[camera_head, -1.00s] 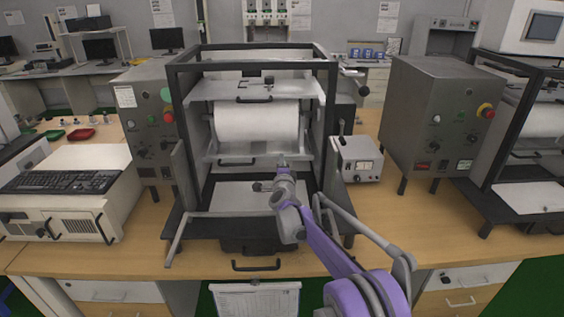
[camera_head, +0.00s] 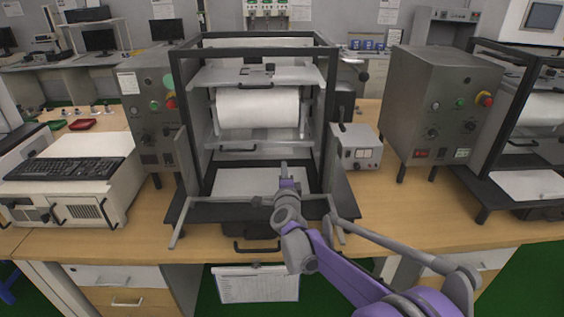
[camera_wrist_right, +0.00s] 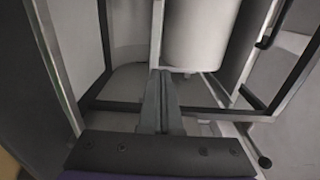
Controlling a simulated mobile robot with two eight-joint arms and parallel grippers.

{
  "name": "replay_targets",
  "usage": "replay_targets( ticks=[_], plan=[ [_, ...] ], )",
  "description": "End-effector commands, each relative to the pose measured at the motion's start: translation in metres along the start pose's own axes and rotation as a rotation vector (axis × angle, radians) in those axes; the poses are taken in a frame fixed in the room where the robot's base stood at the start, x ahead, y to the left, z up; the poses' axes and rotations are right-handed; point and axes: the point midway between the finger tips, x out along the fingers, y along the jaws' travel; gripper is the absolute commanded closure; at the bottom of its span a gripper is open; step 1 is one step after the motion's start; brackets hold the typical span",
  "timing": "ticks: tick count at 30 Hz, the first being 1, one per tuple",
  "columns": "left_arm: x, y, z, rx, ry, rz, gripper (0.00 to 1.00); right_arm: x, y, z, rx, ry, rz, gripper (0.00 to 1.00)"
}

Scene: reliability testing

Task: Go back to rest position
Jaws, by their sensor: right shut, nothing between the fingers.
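My right gripper (camera_head: 284,172) is shut and empty in front of the open lower part of the black-framed test machine. Its purple and grey arm comes in from the lower right. In the right wrist view the closed fingers (camera_wrist_right: 159,85) point into the machine, toward the white roll. My left gripper is not in view.
The test machine (camera_head: 320,110) holds a white roll (camera_head: 258,107) behind its frame. A small grey meter box (camera_head: 357,150) stands to its right, with a grey control box (camera_head: 440,105) beyond. A keyboard (camera_head: 65,168) lies at left. The wooden table (camera_head: 400,215) is clear at front right.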

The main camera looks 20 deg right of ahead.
Motion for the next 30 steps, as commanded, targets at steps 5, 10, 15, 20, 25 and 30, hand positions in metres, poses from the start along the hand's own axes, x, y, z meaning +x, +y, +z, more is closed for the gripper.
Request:
replay_targets(
  ticks=[5,10,15,20,25,30],
  plan=[
    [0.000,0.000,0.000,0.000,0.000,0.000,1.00,-0.006,-0.001,0.001,-0.006,-0.005,0.002,1.00],
    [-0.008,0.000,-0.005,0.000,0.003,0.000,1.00,-0.035,-0.018,0.016,-0.140,-0.108,0.043,1.00],
    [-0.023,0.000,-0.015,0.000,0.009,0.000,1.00,-0.112,-0.030,0.040,-0.465,-0.341,0.148,1.00],
    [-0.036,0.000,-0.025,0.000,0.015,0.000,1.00,-0.204,-0.013,0.042,-0.803,-0.566,0.271,1.00],
    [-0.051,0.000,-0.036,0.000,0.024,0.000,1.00,-0.307,0.025,0.015,-1.145,-0.790,0.425,1.00],
    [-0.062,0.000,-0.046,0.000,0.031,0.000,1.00,-0.388,0.061,-0.024,-1.399,-0.961,0.573,1.00]
  ],
)
